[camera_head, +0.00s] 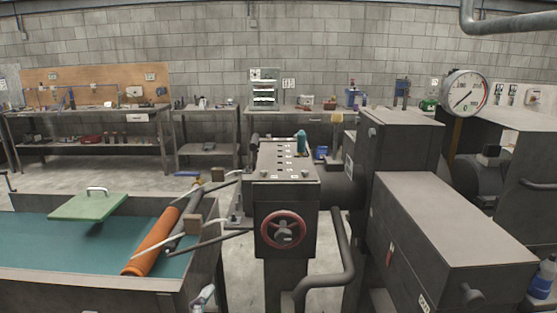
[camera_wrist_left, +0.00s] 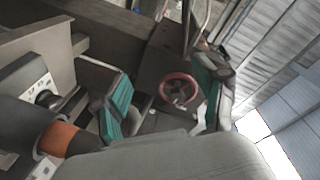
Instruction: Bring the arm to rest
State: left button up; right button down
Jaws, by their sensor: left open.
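My left gripper (camera_wrist_left: 168,112) shows in the left wrist view as two teal-padded fingers spread apart, with nothing seen held between them. The red handwheel (camera_wrist_left: 179,90) shows beyond and between the fingers; I cannot tell the exact distance. In the head view the red handwheel (camera_head: 284,229) sits on the front of a dark machine block (camera_head: 287,170). A small pale shape at the bottom edge of the head view, left of the block, is too small to identify. My right gripper is in neither view.
A teal-floored trough (camera_head: 60,250) at left has a green plate with a handle (camera_head: 88,206) and an orange roller (camera_head: 152,240). A bent pipe (camera_head: 343,255) and large grey housing (camera_head: 450,235) stand right, below a round gauge (camera_head: 466,92). Workbenches (camera_head: 85,115) line the back wall.

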pick_arm(q)
jog(key=s+a+f+n+g+y, duration=0.1)
jog(key=s+a+f+n+g, duration=0.2)
jog(key=s+f, duration=0.3)
jog(key=s+a+f+n+g+y, duration=0.1)
jog(key=s+a+f+n+g, duration=0.25)
jog(key=f, duration=0.45)
jog(key=s+a+f+n+g, duration=0.1)
jog(key=s+f+n+g, duration=0.2)
jog(key=s, duration=0.5)
jog(key=s+a+f+n+g, duration=0.15)
jog(key=s+f+g, duration=0.25)
jog(key=s, duration=0.4)
notch_tip(320, 180, down, 27)
jog(key=s+m+g, duration=0.1)
jog(key=s+a+f+g, duration=0.1)
jog(key=s+a+f, duration=0.2)
jog(key=s+f, duration=1.2)
jog(key=shift+s, duration=0.75)
